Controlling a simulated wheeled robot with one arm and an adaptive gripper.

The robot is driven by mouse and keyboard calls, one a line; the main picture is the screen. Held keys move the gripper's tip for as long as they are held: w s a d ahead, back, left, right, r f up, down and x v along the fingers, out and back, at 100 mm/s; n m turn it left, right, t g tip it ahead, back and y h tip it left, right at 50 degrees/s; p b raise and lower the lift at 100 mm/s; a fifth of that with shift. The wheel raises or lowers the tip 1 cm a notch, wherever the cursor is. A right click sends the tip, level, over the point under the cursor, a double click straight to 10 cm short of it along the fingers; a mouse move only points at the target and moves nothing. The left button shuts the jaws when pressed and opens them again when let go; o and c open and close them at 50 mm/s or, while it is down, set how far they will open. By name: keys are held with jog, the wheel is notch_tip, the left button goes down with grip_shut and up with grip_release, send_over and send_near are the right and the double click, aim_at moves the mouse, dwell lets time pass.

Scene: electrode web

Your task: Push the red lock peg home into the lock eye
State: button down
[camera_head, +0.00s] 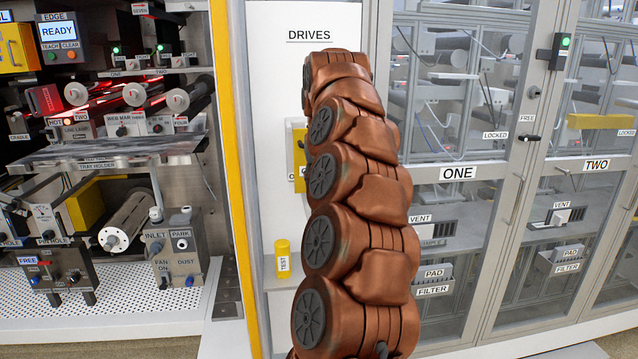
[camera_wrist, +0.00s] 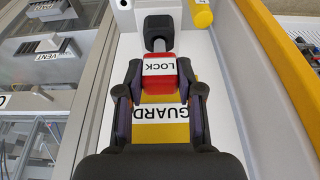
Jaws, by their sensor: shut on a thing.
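In the wrist view the red lock peg (camera_wrist: 161,84), with a white LOCK label, sits between my fingertips. My gripper (camera_wrist: 160,78) is shut on it from both sides. A short grey shaft (camera_wrist: 158,45) runs from the peg to a dark block (camera_wrist: 158,28), which looks like the lock eye; how deep the shaft sits in it cannot be told. A yellow GUARD piece (camera_wrist: 160,132) lies between my fingers, nearer my palm. In the head view my copper arm hides the gripper and peg; only part of a yellow piece (camera_head: 299,158) shows beside it.
The white DRIVES panel (camera_head: 275,110) stands behind my arm. A yellow TEST cylinder (camera_head: 283,258) is at its lower left; a yellow cylinder (camera_wrist: 202,15) also shows in the wrist view. Glass-doored cabinets (camera_head: 460,100) stand right, and a yellow post (camera_head: 228,130) is on the left.

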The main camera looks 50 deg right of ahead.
jog(key=shift+f, duration=0.4)
jog(key=c, duration=0.7)
grip_release()
jog(key=shift+o, duration=0.2)
jog(key=shift+r, duration=0.15)
jog(key=v, duration=0.7)
jog(key=shift+r, duration=0.15)
jog(key=shift+s+r, duration=0.1)
jog(key=shift+a, duration=0.15)
dwell(0.9)
